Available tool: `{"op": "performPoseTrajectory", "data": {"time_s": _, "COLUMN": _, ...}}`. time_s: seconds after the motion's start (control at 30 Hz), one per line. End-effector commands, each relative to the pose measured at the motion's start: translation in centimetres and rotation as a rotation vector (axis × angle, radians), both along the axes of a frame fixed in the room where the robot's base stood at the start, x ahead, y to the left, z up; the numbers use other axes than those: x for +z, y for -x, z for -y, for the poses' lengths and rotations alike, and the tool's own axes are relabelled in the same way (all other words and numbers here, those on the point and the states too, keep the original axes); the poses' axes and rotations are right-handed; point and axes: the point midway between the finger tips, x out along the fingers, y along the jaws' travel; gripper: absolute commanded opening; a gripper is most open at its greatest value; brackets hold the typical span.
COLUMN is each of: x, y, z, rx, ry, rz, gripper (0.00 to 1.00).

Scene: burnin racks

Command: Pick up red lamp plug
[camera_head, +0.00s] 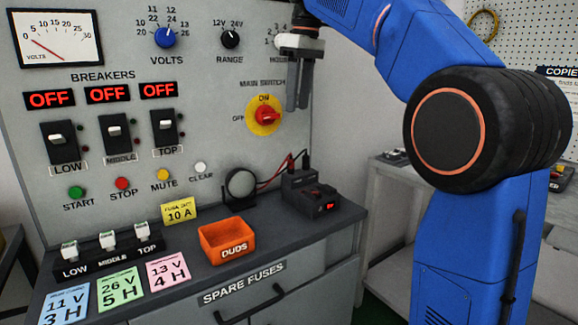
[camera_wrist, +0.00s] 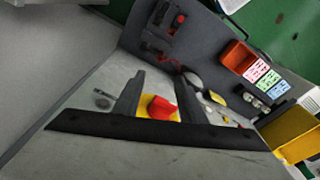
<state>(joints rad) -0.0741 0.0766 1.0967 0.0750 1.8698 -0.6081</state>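The red lamp plug (camera_head: 291,161) appears small at the back of a black box (camera_head: 309,195) on the bench, with a black plug (camera_head: 305,159) beside it. A red lead runs from there towards the round dark lamp (camera_head: 240,184). In the wrist view the plug is too small to tell apart from the red parts on the box. My gripper (camera_head: 297,106) is in front of the panel, above the box and apart from it. Its fingers (camera_wrist: 161,80) are spread with nothing held; the red main switch knob (camera_wrist: 160,107) shows between them.
The main switch (camera_head: 265,115) is on the panel just left of my gripper. An orange DUDS bin (camera_head: 223,240), a fuse holder row (camera_head: 110,254) and coloured cards (camera_head: 120,287) occupy the bench to the left. A grey side table (camera_head: 385,205) stands behind at the right.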

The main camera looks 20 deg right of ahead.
Motion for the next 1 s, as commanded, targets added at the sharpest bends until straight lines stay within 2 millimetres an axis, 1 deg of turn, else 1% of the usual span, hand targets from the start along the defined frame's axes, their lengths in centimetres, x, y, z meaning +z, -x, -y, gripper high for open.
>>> {"op": "performPoseTrajectory", "data": {"time_s": 0.13, "x": -1.8, "y": -0.1, "z": -0.1, "rx": 0.001, "ry": 0.001, "rz": -0.003, "gripper": 0.38}}
{"op": "performPoseTrajectory", "data": {"time_s": 0.4, "x": -6.6, "y": -0.5, "z": -0.5, "rx": 0.000, "ry": 0.001, "rz": -0.003, "gripper": 0.38}}
{"op": "performPoseTrajectory", "data": {"time_s": 0.6, "x": -9.7, "y": -0.9, "z": -0.7, "rx": -0.001, "ry": 0.000, "rz": -0.002, "gripper": 0.38}}
{"op": "performPoseTrajectory", "data": {"time_s": 0.73, "x": -10.9, "y": -1.0, "z": -0.8, "rx": -0.001, "ry": 0.001, "rz": -0.001, "gripper": 0.38}}
{"op": "performPoseTrajectory", "data": {"time_s": 0.9, "x": -11.7, "y": -1.1, "z": -0.9, "rx": -0.001, "ry": 0.001, "rz": -0.001, "gripper": 0.38}}
{"op": "performPoseTrajectory", "data": {"time_s": 1.0, "x": -12.8, "y": -1.1, "z": -1.0, "rx": -0.001, "ry": 0.000, "rz": -0.002, "gripper": 0.38}}
